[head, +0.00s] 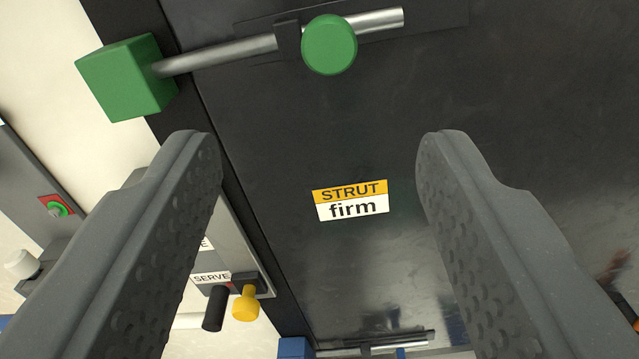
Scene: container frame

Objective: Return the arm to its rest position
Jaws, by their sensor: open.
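My gripper (318,165) is open, with its two grey, studded fingers wide apart and nothing between them. Behind the gap is a dark glossy panel (300,110) with a yellow and white label (350,200) reading "STRUT firm". The view does not show how far the fingers are from the panel. The rest of my arm is out of view.
A metal rod (220,52) with a green block (126,78) and a round green knob (329,45) crosses the panel's top. At lower left are a yellow knob (246,303), a black handle (215,308) and a green button (58,209). Another rod (395,345) lies at the bottom.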

